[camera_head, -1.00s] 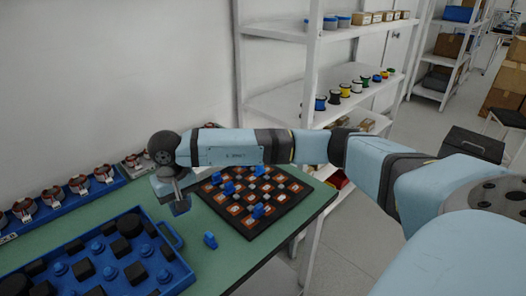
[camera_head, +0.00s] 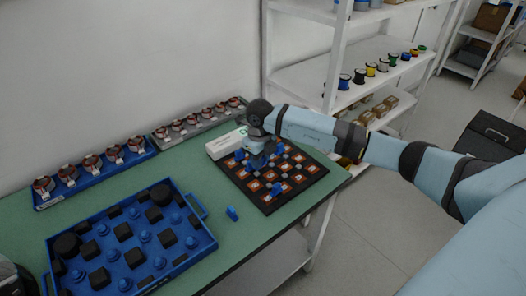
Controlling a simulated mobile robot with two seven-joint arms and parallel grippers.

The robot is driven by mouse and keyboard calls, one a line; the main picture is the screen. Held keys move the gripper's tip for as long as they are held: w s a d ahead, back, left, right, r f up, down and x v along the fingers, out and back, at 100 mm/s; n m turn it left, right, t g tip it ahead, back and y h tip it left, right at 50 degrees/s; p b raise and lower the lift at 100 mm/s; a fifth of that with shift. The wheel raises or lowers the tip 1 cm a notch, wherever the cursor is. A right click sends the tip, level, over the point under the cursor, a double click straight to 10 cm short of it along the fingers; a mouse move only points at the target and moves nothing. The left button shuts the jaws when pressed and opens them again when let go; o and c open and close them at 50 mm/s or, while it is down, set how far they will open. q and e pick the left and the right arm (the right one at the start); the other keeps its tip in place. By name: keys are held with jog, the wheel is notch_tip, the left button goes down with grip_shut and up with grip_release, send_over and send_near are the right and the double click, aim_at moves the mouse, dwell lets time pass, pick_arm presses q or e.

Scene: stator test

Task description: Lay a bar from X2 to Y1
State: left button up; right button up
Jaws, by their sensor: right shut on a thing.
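The square board (camera_head: 285,203) is black with orange-red and white marked squares and lies at the right end of the green table. I cannot read any X2 or Y1 labels. My right gripper (camera_head: 257,154) is over the back left part of the board, pointing down and shut on a small blue piece. The wrist and fingers largely hide that piece, so I cannot tell its shape or whether it touches the board.
A blue tray (camera_head: 205,247) with black and blue parts stands at the front left. A loose blue piece (camera_head: 232,213) lies between tray and board. A white box (camera_head: 222,146) sits behind the board. Blue (camera_head: 147,152) and grey (camera_head: 190,132) racks of coils line the wall.

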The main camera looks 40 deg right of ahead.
aim_at(263, 165)
jog(key=shift+s+d+f+m, duration=0.1)
jog(key=shift+d+m, duration=0.4)
jog(key=shift+m, duration=0.5)
jog(key=shift+f+b, duration=0.3)
jog(key=shift+f, duration=0.3)
jog(key=shift+f+b, duration=1.15)
jog(key=shift+f, duration=0.95)
pick_arm(q)
jog(key=shift+w+d+f, duration=0.15)
jog(key=shift+w+f, duration=0.1)
jog(key=shift+f, duration=0.6)
jog(key=shift+s+f, duration=0.1)
jog(key=shift+f, duration=0.25)
jog(key=shift+f+b, duration=0.1)
jog(key=shift+b, duration=0.2)
pick_arm(e)
jog(key=shift+f, duration=0.15)
pick_arm(q)
jog(key=shift+f+b, duration=0.3)
pick_arm(e)
jog(key=shift+f, duration=0.5)
